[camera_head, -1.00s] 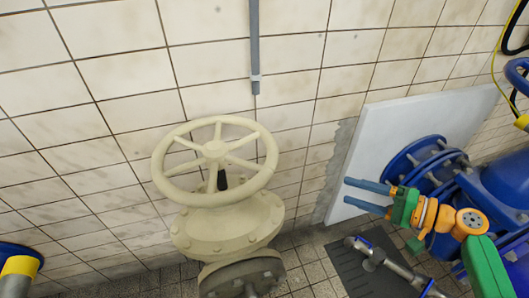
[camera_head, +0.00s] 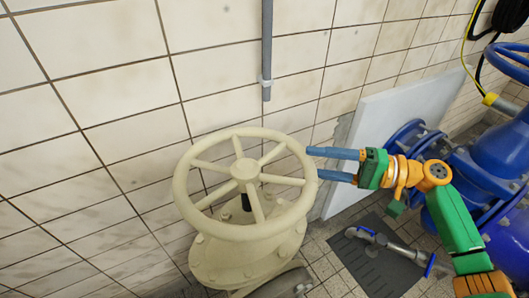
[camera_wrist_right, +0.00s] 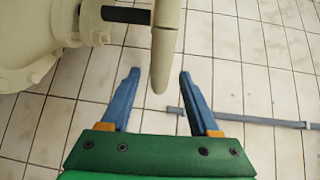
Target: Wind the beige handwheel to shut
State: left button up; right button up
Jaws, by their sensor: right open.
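The beige handwheel (camera_head: 245,170) sits on top of a beige valve body (camera_head: 247,252) in front of the tiled wall. It has a round rim, several spokes and a dark stem below the hub. My right gripper (camera_head: 312,163) is open at the right side of the rim, its blue fingers pointing left. In the right wrist view, the handwheel's rim (camera_wrist_right: 165,50) reaches down between the two open fingers (camera_wrist_right: 157,78), with a gap on both sides. I cannot tell any contact. My left gripper is not in view.
A grey vertical pipe (camera_head: 267,50) runs down the wall behind the wheel. Blue pump parts (camera_head: 480,165) and a white panel (camera_head: 400,115) stand at the right. A dark floor grate (camera_head: 375,265) lies below my right arm.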

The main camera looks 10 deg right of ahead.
aim_at(300, 160)
jog(key=p+x, duration=0.2)
jog(key=x, duration=0.2)
jog(key=shift+w+a+r, duration=0.1)
jog(key=shift+a, duration=0.3)
jog(key=shift+w+a, duration=0.2)
jog(key=shift+a, duration=0.2)
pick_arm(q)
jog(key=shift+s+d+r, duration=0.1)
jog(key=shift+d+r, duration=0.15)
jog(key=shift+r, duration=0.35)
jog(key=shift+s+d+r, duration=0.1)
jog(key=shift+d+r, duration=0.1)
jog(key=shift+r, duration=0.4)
pick_arm(e)
jog(key=shift+d, duration=0.1)
grip_shut()
